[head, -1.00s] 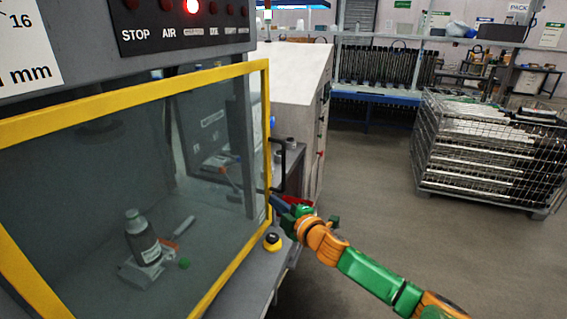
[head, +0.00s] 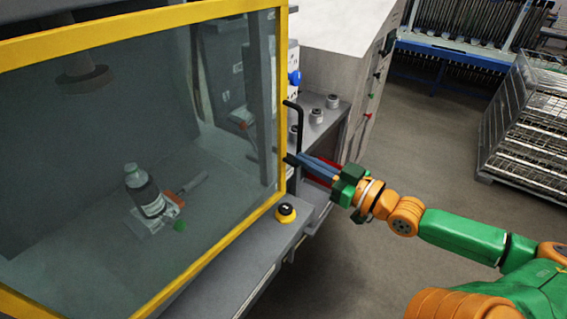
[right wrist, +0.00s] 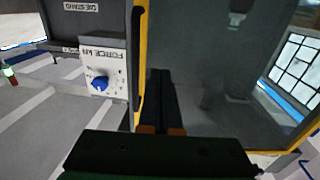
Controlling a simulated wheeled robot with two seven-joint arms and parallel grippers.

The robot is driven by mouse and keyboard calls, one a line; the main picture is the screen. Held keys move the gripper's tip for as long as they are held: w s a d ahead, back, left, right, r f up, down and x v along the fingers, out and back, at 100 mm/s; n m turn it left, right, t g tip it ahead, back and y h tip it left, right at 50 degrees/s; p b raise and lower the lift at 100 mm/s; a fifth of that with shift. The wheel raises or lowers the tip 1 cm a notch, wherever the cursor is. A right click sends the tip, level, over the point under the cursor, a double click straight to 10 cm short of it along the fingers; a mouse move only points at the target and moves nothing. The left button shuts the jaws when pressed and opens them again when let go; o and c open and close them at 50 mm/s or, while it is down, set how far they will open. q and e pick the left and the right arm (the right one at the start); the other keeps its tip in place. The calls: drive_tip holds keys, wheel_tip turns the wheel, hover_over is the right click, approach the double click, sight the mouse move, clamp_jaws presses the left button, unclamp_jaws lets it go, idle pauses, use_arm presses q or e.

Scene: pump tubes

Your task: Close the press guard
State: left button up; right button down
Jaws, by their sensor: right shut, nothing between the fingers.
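The press guard (head: 283,100) is a clear panel in a yellow frame, standing across the front of the press in the head view. I cannot tell whether it is fully closed. Its black bar handle (head: 299,125) is at the right edge. My right gripper (head: 298,160) is shut and empty, its tips close to the lower end of the handle; contact is unclear. In the right wrist view, the shut fingers (right wrist: 161,85) lie in front of the clear panel, beside the yellow edge and dark handle (right wrist: 137,60). My left gripper is out of view.
Behind the panel stand a dark bottle (head: 146,190) and small orange and green items. A yellow-and-black button (head: 286,212) sits on the ledge below the guard. A grey cabinet (head: 340,40) stands behind. A wire cage (head: 530,120) is at right, with open floor between.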

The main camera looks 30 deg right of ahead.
sight(274, 142)
drive_tip(key=x, duration=0.1)
drive_tip(key=p+x, duration=0.1)
drive_tip(key=x, duration=0.3)
drive_tip(key=shift+w+d+r+p, duration=0.1)
drive_tip(key=shift+w+d+p, duration=0.15)
drive_tip(key=shift+w+p, duration=0.15)
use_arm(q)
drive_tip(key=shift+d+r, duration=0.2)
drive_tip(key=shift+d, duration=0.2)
use_arm(e)
drive_tip(key=shift+w+a, duration=0.15)
drive_tip(key=shift+w, duration=0.5)
